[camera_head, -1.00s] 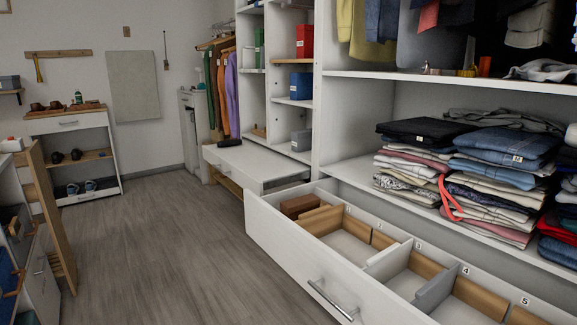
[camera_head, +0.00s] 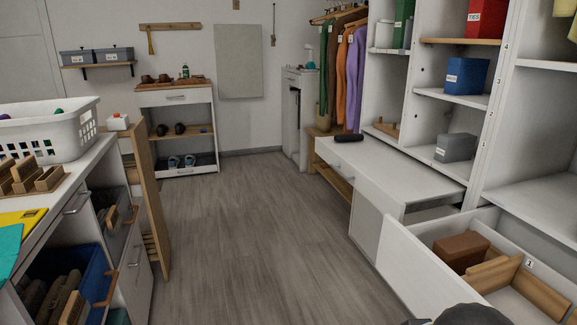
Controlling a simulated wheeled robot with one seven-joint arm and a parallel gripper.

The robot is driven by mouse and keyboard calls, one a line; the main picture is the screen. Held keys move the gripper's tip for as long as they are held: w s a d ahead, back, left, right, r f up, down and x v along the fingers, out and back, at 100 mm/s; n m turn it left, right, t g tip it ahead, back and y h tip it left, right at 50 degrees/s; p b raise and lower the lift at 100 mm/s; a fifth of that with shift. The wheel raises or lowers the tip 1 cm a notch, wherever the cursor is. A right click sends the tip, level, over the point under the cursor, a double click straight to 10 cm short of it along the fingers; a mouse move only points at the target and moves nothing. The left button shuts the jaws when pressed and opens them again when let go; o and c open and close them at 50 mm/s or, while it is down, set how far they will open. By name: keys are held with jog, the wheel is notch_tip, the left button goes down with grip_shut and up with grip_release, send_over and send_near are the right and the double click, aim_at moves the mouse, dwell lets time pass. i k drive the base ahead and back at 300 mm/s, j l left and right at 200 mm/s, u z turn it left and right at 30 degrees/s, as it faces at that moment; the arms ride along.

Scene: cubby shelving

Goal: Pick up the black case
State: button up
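A small, dark, elongated black case (camera_head: 349,138) lies on the white top of a low cabinet (camera_head: 400,168), near its far left end, by the hanging clothes. No gripper fingers show in this view. A dark grey rounded shape (camera_head: 470,315) at the bottom edge, in front of the open drawer, looks like part of my own arm; most of it is cut off by the frame.
An open white drawer (camera_head: 415,262) juts out at the lower right, with a brown box (camera_head: 461,250) and wooden dividers inside. A counter with a white basket (camera_head: 50,130) and an open wooden door (camera_head: 153,200) stand at left. The grey floor (camera_head: 250,230) between is clear.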

aim_at(346, 137)
jog(key=i+j+u, duration=0.1)
jog(key=i, duration=0.4)
jog(key=i+j+u, duration=0.1)
jog(key=i, duration=0.45)
jog(key=i+j+u, duration=0.1)
jog(key=i, duration=0.45)
jog(key=i+j+z, duration=0.15)
jog(key=i+z, duration=0.25)
jog(key=i+j+z, duration=0.7)
jog(key=z, duration=0.15)
jog(key=i+j+z, duration=0.4)
jog(key=j+z, duration=0.4)
jog(key=j, duration=0.25)
jog(key=i, duration=0.05)
